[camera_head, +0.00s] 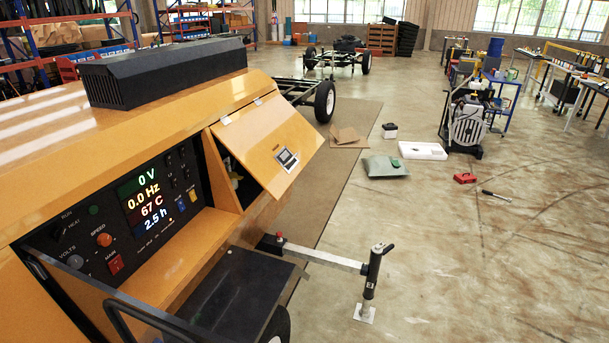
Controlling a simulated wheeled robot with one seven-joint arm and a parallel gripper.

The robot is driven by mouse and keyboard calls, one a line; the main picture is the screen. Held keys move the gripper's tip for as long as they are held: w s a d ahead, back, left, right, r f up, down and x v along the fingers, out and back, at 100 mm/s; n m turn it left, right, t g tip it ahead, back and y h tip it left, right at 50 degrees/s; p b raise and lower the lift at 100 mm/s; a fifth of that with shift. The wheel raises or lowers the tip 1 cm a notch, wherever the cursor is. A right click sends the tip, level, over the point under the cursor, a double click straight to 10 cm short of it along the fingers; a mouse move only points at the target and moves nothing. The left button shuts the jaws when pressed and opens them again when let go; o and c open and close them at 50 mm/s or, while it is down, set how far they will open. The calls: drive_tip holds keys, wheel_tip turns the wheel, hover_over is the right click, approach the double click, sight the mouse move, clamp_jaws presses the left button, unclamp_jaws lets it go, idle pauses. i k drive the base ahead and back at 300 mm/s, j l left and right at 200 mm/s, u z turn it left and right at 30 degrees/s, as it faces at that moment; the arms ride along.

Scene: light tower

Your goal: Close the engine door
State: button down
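The engine door (250,132) is a yellow panel with a silver and black latch (287,158), on the side of the yellow light tower body (165,125). It stands open, swung up and out from hinges along its upper edge. A dark opening (232,180) shows beneath it, and most of the inside is hidden behind the door. My gripper is not in view, so its place relative to the door does not show.
A lit control panel (145,200) is left of the door. Below, an outrigger bar (325,258) with an upright jack (373,272) sticks out to the right.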

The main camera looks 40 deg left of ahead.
sight(269, 137)
drive_tip(key=i+j+u, duration=0.1)
drive_tip(key=i+u, duration=0.9)
drive_tip(key=u, duration=0.15)
drive_tip(key=i+l+u, duration=0.15)
drive_tip(key=i+u, duration=0.2)
drive_tip(key=i+j+u, duration=0.2)
drive_tip(key=i+u, duration=0.15)
drive_tip(key=i, duration=0.2)
drive_tip(key=i+u, duration=0.4)
drive_tip(key=i, duration=0.2)
